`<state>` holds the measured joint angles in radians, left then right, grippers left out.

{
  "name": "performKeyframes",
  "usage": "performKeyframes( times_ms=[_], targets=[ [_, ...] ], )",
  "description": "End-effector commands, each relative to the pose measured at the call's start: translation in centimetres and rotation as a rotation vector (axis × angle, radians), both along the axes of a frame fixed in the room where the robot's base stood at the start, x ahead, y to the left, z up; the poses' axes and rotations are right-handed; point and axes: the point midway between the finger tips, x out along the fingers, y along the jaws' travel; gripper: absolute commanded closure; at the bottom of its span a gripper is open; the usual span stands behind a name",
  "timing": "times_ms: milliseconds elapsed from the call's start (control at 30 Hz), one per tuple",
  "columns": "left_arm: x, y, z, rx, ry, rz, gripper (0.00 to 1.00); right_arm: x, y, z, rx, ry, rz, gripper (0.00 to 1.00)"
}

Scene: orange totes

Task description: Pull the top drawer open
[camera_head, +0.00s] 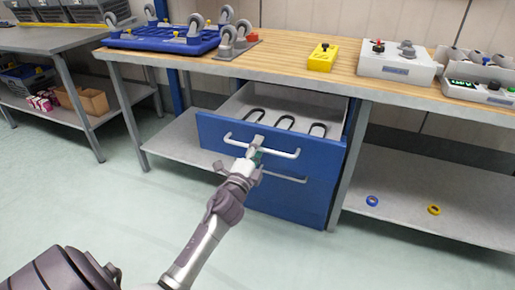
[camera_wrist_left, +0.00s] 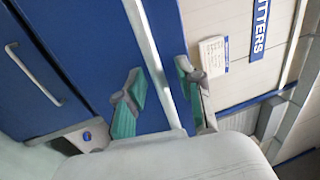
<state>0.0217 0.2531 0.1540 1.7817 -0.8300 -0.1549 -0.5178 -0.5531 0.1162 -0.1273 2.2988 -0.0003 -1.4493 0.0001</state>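The blue top drawer (camera_head: 225,133) under the wooden bench is partly pulled out, with its grey inside and several dark loop-shaped items showing. Its pale bar handle (camera_head: 282,154) runs across the front. My left gripper (camera_head: 255,150) is at the middle of this handle. In the left wrist view, the handle bar (camera_wrist_left: 143,35) passes between the two green-padded fingers of the gripper (camera_wrist_left: 160,98). The fingers stand apart, with gaps beside the bar. My right gripper is not in view.
A lower blue drawer (camera_head: 290,203) is shut below. The bench top (camera_head: 285,50) carries a yellow box (camera_head: 322,57), a grey control box (camera_head: 397,62) and a blue wheeled frame (camera_head: 165,40). A lower shelf (camera_head: 400,190) holds two rings. The floor in front is clear.

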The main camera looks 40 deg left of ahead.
Motion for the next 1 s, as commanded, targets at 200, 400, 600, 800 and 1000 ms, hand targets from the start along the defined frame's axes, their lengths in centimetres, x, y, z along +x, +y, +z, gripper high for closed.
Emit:
performKeyframes(
  times_ms=[200, 400, 600, 800, 1000],
  targets=[
    [-0.2, -0.1, 0.0, 0.0, 0.0, 0.0, 0.63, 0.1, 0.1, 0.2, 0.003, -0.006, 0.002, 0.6],
    [-2.8, -0.7, -0.6, -0.001, 0.002, 0.0, 0.63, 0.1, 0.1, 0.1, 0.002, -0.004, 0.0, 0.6],
    [-7.0, -1.7, -1.5, -0.003, 0.003, 0.002, 0.63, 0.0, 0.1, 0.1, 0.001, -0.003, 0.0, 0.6],
    [-10.2, -2.5, -2.1, -0.003, 0.001, 0.002, 0.63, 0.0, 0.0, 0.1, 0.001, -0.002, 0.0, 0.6],
    [-11.4, -2.7, -2.3, 0.001, 0.0, 0.001, 0.63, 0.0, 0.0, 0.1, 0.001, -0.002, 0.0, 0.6]
  ],
)
